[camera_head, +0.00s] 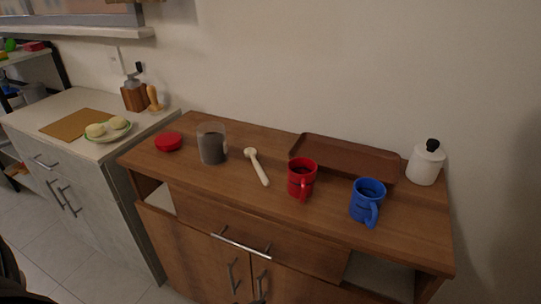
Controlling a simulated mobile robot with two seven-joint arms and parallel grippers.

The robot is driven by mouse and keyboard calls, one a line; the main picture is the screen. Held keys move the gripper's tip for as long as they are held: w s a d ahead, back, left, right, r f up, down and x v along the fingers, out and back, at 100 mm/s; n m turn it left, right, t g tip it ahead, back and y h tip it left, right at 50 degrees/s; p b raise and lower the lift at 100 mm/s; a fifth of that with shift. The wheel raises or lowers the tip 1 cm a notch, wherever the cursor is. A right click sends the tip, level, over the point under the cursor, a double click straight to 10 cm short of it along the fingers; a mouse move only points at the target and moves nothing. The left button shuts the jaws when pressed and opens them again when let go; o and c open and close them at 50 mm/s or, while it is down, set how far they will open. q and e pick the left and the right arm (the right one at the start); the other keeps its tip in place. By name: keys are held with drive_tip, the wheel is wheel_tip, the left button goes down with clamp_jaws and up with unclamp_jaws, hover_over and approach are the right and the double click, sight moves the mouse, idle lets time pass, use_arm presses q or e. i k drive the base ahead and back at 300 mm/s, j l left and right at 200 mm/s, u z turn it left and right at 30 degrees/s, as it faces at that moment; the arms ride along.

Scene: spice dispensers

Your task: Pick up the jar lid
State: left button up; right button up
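A round red lid (168,141) lies flat near the left end of the wooden cabinet top. A clear jar (212,144) with dark grounds in it stands open just to the lid's right, apart from it. Neither of my grippers shows in the head view. A dark shape at the lower left edge is too cut off to identify.
On the wooden cabinet (331,219) are a pale scoop (257,167), a red mug (301,180), a blue mug (367,201), a brown tray (344,158) and a white canister (425,164). The left counter holds a plate (110,133), board (78,122) and grinder (134,94).

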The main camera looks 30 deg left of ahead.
sight(170, 141)
drive_tip(key=u, duration=0.45)
drive_tip(key=i+j+u, duration=0.1)
drive_tip(key=u, duration=1.15)
drive_tip(key=i, duration=0.1)
